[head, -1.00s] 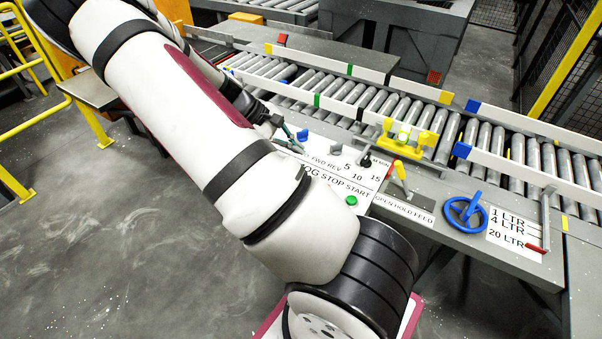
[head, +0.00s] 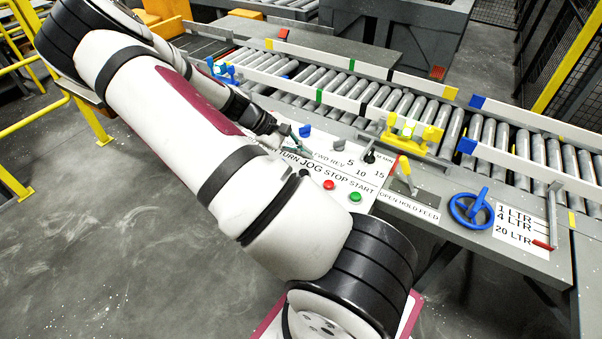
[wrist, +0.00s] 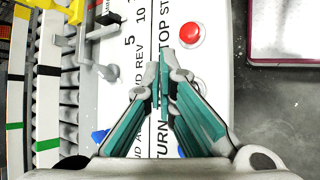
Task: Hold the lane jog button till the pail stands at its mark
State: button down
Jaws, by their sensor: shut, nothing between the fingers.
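The white control panel (head: 372,171) lies along the lane's front edge, with JOG, STOP and START labels. A red button (head: 328,184) sits by STOP and a green button (head: 355,197) by START. The jog button is not visible; my arm covers the panel beside its label in the head view. My gripper (head: 303,148) is over the panel, its teal fingers shut and empty. In the wrist view my gripper (wrist: 160,72) covers the JOG lettering, with the red button (wrist: 189,33) just beyond its tips. I see no pail on the lane.
The roller lane (head: 340,93) has side rails with coloured marks. A yellow clamp (head: 410,133), a lever (head: 404,174) and a blue handwheel (head: 470,208) stand right of my gripper. A blue knob (head: 305,130) and a black-knobbed selector (head: 369,156) stick up nearby.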

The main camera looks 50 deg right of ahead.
jog(key=shift+f+b, duration=0.75)
jog(key=shift+f, duration=1.55)
jog(key=shift+f, duration=0.1)
jog(key=shift+f, duration=0.3)
